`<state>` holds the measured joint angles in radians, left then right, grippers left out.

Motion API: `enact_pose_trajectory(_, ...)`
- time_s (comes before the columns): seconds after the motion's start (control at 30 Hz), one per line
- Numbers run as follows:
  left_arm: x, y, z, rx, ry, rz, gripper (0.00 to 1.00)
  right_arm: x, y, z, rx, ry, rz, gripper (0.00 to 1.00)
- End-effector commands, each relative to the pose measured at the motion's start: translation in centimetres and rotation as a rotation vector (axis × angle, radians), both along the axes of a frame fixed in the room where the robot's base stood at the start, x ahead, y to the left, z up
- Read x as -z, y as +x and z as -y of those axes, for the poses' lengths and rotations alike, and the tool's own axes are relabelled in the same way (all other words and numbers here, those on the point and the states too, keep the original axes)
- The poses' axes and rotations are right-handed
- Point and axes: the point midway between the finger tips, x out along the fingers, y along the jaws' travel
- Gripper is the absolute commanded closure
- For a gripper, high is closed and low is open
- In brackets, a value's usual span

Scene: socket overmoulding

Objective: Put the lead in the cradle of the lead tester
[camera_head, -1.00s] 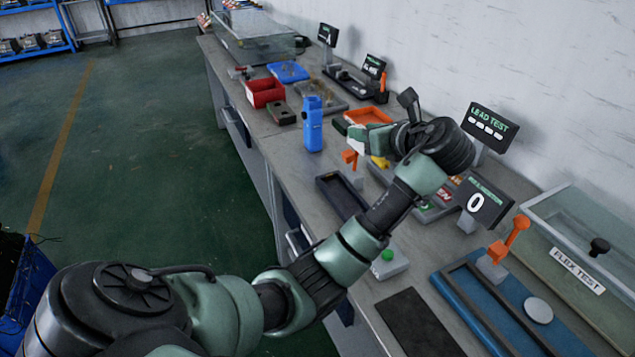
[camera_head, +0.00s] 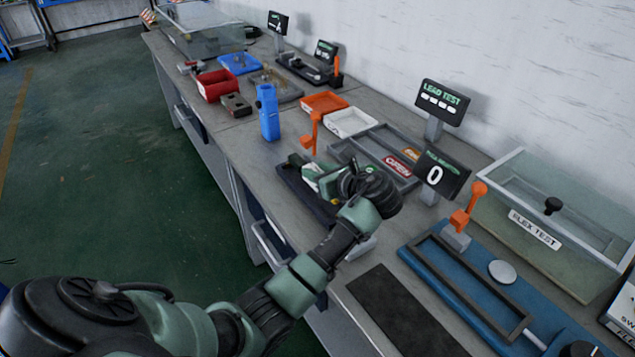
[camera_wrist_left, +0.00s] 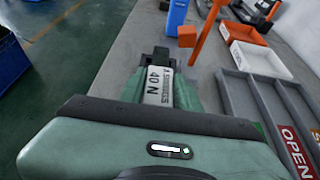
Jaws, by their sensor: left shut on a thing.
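My left gripper (camera_head: 308,173) is low over the long dark tray (camera_head: 290,187) beside an upright orange lever (camera_head: 312,131). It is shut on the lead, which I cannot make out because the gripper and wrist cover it. In the left wrist view the gripper (camera_wrist_left: 160,62) points away from the camera, with a "40 N" label (camera_wrist_left: 158,86) behind its tips. The orange lever (camera_wrist_left: 187,38) is just ahead and to the right. The LEAD TEST display (camera_head: 441,100) stands near the wall. I cannot make out the cradle. My right gripper is not in view.
A blue upright holder (camera_head: 268,113) stands beyond the gripper. Grey trays with an OPEN sign (camera_head: 399,166) lie to the right, near a display reading 0 (camera_head: 441,174). A blue fixture (camera_head: 470,285) and the FLEX TEST box (camera_head: 550,215) are nearer. A dark mat (camera_head: 390,310) is bare.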

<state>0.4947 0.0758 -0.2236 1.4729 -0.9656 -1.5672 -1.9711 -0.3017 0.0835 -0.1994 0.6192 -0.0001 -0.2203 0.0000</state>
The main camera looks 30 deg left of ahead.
Motion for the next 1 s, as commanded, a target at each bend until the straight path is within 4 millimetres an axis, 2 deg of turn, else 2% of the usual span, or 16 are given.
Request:
enact_pose_trajectory(0.2,3.4,0.0,0.0,0.002,0.0,-0.004,1.0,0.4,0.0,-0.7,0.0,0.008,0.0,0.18)
enact_pose_trajectory(0.57,3.7,0.0,0.0,0.001,0.001,-0.002,1.0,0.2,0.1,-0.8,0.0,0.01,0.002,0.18)
enact_pose_trajectory(0.6,3.8,0.0,0.0,0.001,0.0,-0.002,0.65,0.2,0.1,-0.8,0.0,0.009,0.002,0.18)
enact_pose_trajectory(0.67,3.8,0.0,0.0,0.001,0.0,-0.002,0.48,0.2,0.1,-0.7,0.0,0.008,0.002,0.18)
enact_pose_trajectory(0.7,3.8,0.0,0.0,0.001,0.0,-0.002,0.46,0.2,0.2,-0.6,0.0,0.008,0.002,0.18)
enact_pose_trajectory(1.0,3.7,0.0,0.0,0.0,0.0,-0.001,0.46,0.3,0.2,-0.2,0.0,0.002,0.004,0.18)
